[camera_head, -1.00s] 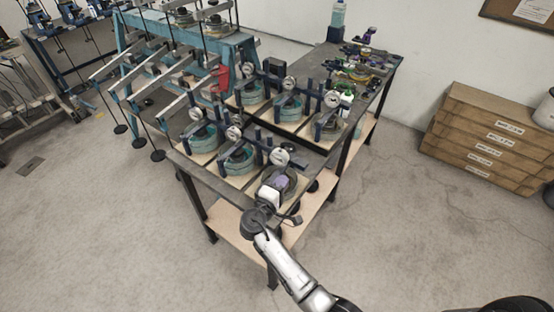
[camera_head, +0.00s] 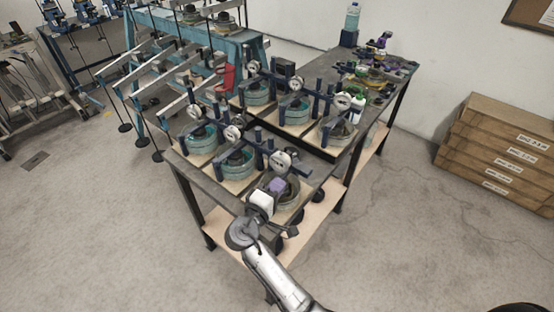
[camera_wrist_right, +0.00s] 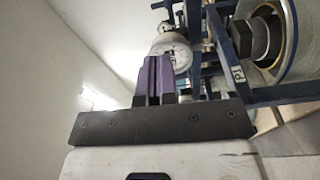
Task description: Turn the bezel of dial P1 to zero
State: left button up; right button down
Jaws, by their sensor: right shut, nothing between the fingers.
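A white round dial (camera_head: 281,160) stands on a blue frame at the near right end of the bench. In the right wrist view a white dial face (camera_wrist_right: 178,50) with a grey rim sits just beyond the fingertips, partly hidden by them. My right gripper (camera_head: 277,185) reaches in from below in the head view, low in front of this dial. Its purple fingers (camera_wrist_right: 155,78) are shut, with nothing between them. Whether they touch the dial cannot be told. My left gripper is not in view.
Several similar dials on blue frames stand close by, including one at the left (camera_head: 232,133). A ring-shaped cell (camera_wrist_right: 270,40) with a large bolt is right of the fingers. Wooden drawers (camera_head: 490,150) stand at the right. The floor between is clear.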

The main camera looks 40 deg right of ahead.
aim_at(279, 164)
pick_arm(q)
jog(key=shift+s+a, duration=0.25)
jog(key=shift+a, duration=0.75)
pick_arm(e)
jog(key=shift+n, duration=0.3)
jog(key=x, duration=0.3)
jog(key=f+x, duration=0.1)
jog(key=x, duration=0.1)
jog(key=shift+s+d, duration=0.25)
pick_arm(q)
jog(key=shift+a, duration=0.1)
pick_arm(e)
jog(key=shift+d+f, duration=0.1)
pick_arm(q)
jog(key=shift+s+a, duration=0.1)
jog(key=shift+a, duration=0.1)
pick_arm(e)
jog(key=shift+f+g, duration=0.1)
jog(key=shift+g, duration=0.3)
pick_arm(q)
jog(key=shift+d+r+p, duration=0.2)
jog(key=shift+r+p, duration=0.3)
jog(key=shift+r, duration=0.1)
pick_arm(e)
jog(key=shift+r, duration=0.25)
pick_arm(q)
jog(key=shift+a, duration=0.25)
pick_arm(e)
jog(key=shift+r, duration=0.1)
